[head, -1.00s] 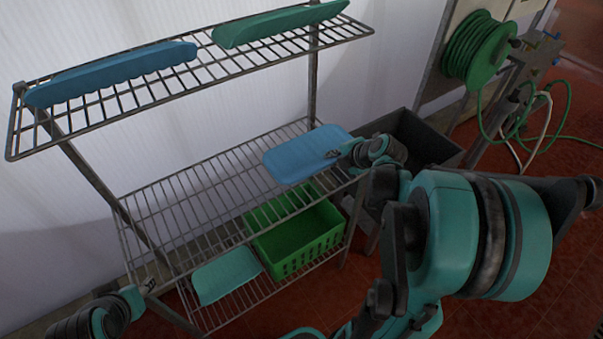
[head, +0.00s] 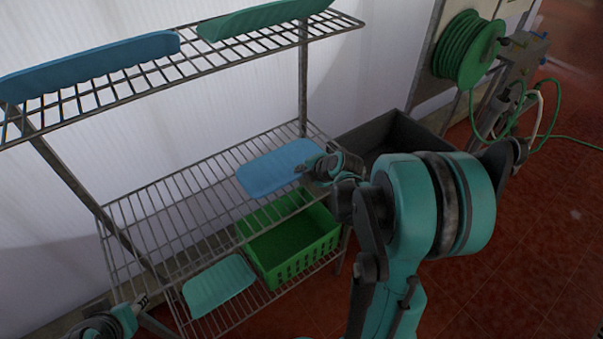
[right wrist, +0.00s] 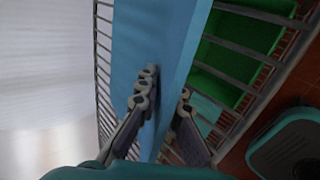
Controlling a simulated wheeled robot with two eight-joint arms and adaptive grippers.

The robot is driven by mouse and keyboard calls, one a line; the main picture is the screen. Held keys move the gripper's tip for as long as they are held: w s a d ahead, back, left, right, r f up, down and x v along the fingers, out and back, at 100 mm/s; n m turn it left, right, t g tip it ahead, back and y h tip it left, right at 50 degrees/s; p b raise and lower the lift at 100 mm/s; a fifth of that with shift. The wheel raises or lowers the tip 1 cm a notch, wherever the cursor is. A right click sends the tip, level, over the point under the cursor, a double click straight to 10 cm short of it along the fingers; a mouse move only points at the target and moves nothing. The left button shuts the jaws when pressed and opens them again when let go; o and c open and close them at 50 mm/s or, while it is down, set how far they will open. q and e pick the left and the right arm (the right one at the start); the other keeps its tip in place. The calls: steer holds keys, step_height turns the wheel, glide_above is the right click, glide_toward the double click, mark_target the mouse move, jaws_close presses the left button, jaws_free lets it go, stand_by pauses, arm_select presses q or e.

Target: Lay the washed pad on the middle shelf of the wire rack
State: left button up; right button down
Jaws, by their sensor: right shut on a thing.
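The blue pad (head: 275,167) is over the right part of the wire rack's middle shelf (head: 185,195), lying roughly flat. I cannot tell whether it touches the wires. My right gripper (head: 312,168) is shut on the pad's right edge. In the right wrist view the pad (right wrist: 155,45) runs between the two fingers of the gripper (right wrist: 166,105). My left gripper (head: 142,302) is low at the left, near the rack's front left, apart from the pad. Its opening is too small to tell.
The top shelf holds another blue pad (head: 95,65) and a green pad (head: 262,18). The lower shelf holds a green basket (head: 300,250) and a teal pad (head: 220,285). A dark bin (head: 395,135) stands right of the rack. The middle shelf's left part is bare.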

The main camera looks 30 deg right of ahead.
steer(key=shift+f, duration=0.15)
steer(key=c, duration=1.7)
jaws_free()
steer(key=shift+r, duration=0.2)
steer(key=a+p+v, duration=0.1)
steer(key=p+v, duration=0.4)
steer(key=v, duration=0.6)
steer(key=s+a+r+m+g, duration=0.1)
steer(key=s+a+r+m, duration=0.1)
steer(key=s+a+m, duration=0.3)
steer(key=s+a+r+m, duration=0.2)
steer(key=s+a+m, duration=0.4)
steer(key=a+m, duration=0.5)
steer(key=m, duration=0.3)
steer(key=shift+a+g+h, duration=0.25)
steer(key=shift+g+h, duration=0.15)
